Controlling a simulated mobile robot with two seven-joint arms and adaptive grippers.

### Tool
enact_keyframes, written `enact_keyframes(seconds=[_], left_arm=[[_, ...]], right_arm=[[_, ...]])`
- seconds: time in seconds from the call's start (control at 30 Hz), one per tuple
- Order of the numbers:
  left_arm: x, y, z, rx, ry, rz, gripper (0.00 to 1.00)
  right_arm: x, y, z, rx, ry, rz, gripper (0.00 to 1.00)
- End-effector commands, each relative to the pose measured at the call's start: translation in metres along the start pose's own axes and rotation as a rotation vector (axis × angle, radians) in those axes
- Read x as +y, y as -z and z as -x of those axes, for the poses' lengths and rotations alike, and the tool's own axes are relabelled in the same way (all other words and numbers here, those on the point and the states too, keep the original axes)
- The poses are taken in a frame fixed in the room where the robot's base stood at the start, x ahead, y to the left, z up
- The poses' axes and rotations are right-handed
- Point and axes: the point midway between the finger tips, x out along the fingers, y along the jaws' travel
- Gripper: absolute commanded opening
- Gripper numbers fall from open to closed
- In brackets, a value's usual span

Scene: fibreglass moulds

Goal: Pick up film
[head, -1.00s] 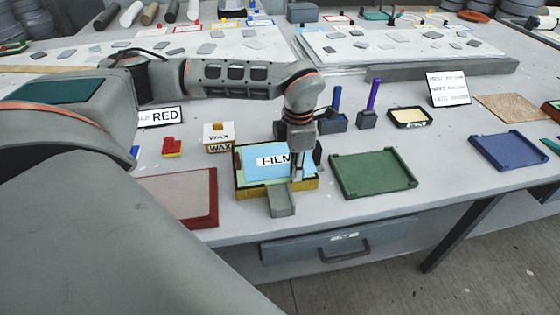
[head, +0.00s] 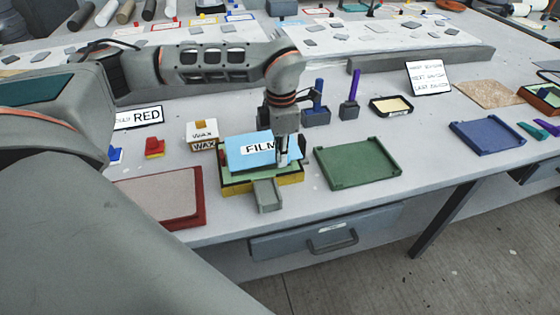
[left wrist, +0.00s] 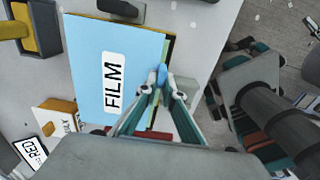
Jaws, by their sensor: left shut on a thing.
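The film is a light blue sheet (head: 248,154) with a white label reading FILM. It is tilted over a yellow and green tray (head: 262,179) with a grey front tab. My left gripper (head: 283,160) is shut on the right part of the film. The left wrist view also shows the film (left wrist: 100,60) and the fingertips (left wrist: 160,80) closed at its edge. The sheet's far edge appears raised off the tray; the gripper hides part of its right side. My right gripper is not in view.
A wax box (head: 202,135) stands left of the tray and a green tray (head: 357,162) lies to the right. A red-edged board (head: 198,205) lies front left. Blue and purple handled tools (head: 352,95) stand behind in grey holders.

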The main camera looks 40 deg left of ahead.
Motion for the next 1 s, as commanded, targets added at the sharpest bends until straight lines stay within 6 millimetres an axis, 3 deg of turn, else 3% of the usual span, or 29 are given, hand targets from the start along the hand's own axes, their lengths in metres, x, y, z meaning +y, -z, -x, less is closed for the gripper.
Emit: enact_keyframes(seconds=[0.4,0.6,0.8,1.0], left_arm=[[0.001,-0.001,0.103,-0.005,-0.004,0.001,0.0],[0.0,0.0,0.144,-0.002,-0.002,0.001,0.0],[0.0,0.0,0.165,0.0,0.0,0.002,0.0],[0.0,0.0,0.17,0.001,0.0,0.001,0.0]], right_arm=[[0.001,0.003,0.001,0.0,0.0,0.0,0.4],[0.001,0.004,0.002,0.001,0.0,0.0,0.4],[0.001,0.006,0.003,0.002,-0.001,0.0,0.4],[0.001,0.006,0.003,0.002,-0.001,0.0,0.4]])
